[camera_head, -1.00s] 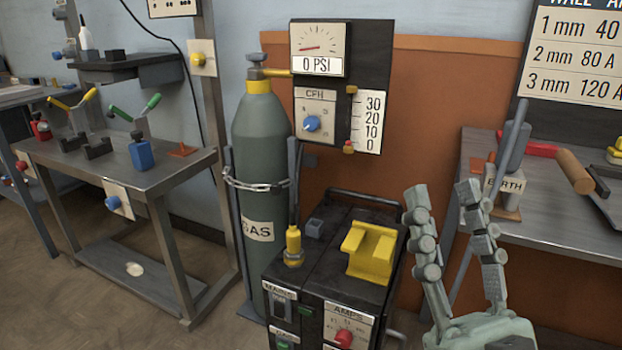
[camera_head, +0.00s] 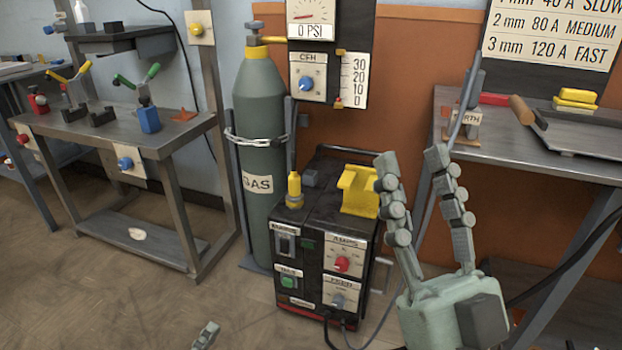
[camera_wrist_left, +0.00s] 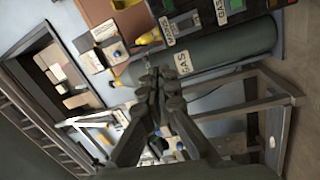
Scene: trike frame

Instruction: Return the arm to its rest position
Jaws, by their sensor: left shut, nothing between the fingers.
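My left gripper (camera_head: 205,335) shows only as a grey fingertip at the bottom edge of the head view, over the floor. In the left wrist view its fingers (camera_wrist_left: 160,75) come together and are shut with nothing between them. My right gripper (camera_head: 411,157) points up in front of the welding machine's right side and the right bench. Its two fingers stand apart, open and empty. The left arm is otherwise out of the head view.
A black welding machine (camera_head: 308,234) with a yellow holder (camera_head: 358,190) stands beside the grey gas cylinder (camera_head: 259,115). A fixture bench (camera_head: 165,140) is at left, a metal bench (camera_head: 510,146) at right. Bare floor (camera_head: 130,305) lies at the lower left.

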